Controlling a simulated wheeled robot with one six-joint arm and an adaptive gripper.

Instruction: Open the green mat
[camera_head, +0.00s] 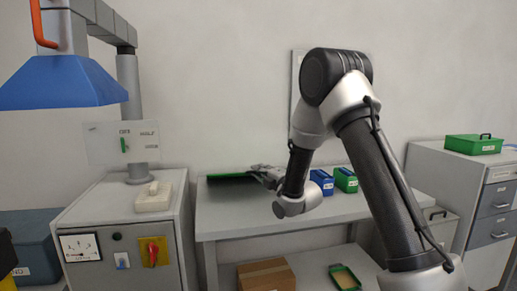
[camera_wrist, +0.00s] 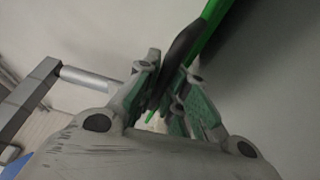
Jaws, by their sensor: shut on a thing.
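The green mat (camera_head: 228,177) shows as a thin, dark-topped green shape at the left end of the grey table. Its far side and full outline are hard to make out, and my gripper hides its right end. My gripper (camera_head: 262,172) is at that right end, reaching in from the right. In the wrist view, a bright green strip (camera_wrist: 212,32) runs up from the fingers, with a curved dark piece (camera_wrist: 181,52) beside it. My gripper (camera_wrist: 165,98) is shut on this dark piece, which looks like a handle or edge of the green mat.
A blue bin (camera_head: 321,182) and a green bin (camera_head: 345,180) stand on the table right of my gripper. A grey cabinet (camera_head: 120,215) with a blue hood (camera_head: 60,84) above is at left. A green case (camera_head: 473,145) sits on the right cabinet. A cardboard box (camera_head: 266,275) is below.

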